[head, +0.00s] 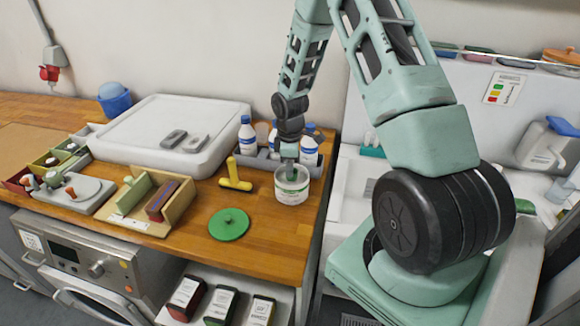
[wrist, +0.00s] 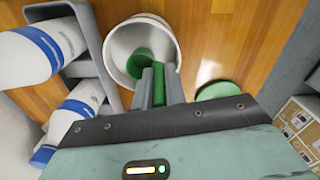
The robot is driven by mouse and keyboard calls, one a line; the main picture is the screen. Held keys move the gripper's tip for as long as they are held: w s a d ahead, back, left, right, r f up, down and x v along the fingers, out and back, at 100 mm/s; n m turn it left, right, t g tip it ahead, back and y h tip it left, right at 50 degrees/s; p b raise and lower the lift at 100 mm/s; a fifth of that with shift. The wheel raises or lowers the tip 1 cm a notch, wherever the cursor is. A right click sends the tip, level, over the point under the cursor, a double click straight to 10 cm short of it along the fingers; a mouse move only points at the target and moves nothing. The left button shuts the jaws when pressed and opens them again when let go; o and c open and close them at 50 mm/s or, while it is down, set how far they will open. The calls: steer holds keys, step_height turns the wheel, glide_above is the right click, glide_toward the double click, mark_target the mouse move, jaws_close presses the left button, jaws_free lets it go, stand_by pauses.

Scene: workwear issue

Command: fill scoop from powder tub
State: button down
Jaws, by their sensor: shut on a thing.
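The white powder tub (head: 291,192) stands open on the wooden counter; it also shows in the wrist view (wrist: 112,52). My gripper (head: 289,158) is right above the tub, pointing down. In the wrist view my gripper (wrist: 160,84) is shut on the green handle of the scoop (wrist: 135,62). The scoop's green bowl is within the tub's opening. I cannot tell how deep it sits or whether it holds powder. The tub's inside looks pale, and the powder level is unclear. A round green lid (head: 229,224) with a knob lies on the counter, apart from the tub.
A grey caddy (head: 262,166) with blue-and-white bottles (head: 309,151) stands close behind the tub. A yellow T-shaped tool (head: 235,176) lies to its left. A wooden holder (head: 146,206) and a big white lidded box (head: 170,134) are further left. The counter's right edge is near the tub.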

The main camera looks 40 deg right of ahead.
steer(key=shift+f+b, duration=0.3)
steer(key=shift+f, duration=0.3)
stand_by(1.1)
steer(key=shift+r, duration=0.1)
steer(key=shift+r+p, duration=2.85)
steer(key=shift+r, duration=0.65)
steer(key=shift+s+f, duration=0.1)
